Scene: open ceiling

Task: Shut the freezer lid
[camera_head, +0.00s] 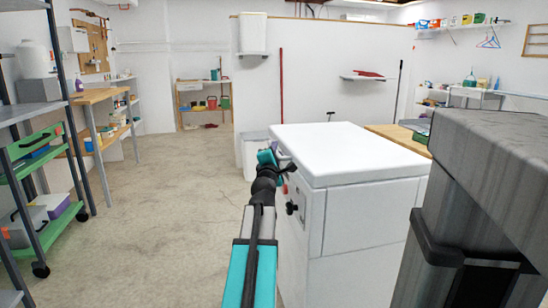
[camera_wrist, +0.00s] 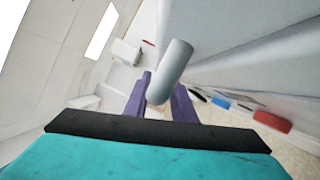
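The white chest freezer (camera_head: 365,225) stands right of centre in the head view. Its lid (camera_head: 350,150) lies flat on top; any thin gap along its front edge is too small to tell. My gripper (camera_head: 272,160) is at the freezer's front edge, near the far end, partly hidden by my own arm. In the wrist view a pale grey cylindrical handle (camera_wrist: 172,68) sits between the two purple fingers of my gripper (camera_wrist: 163,92). The fingers look closed on its sides. The freezer's pale side (camera_wrist: 265,75) fills the right of that view.
A black knob (camera_head: 292,208) sits on the freezer's front. A wooden-topped bench (camera_head: 400,138) is behind it. A metal shelf rack (camera_head: 45,185) stands at far left, a wooden workbench (camera_head: 92,96) beyond it. The concrete floor (camera_head: 165,220) left of the freezer is clear.

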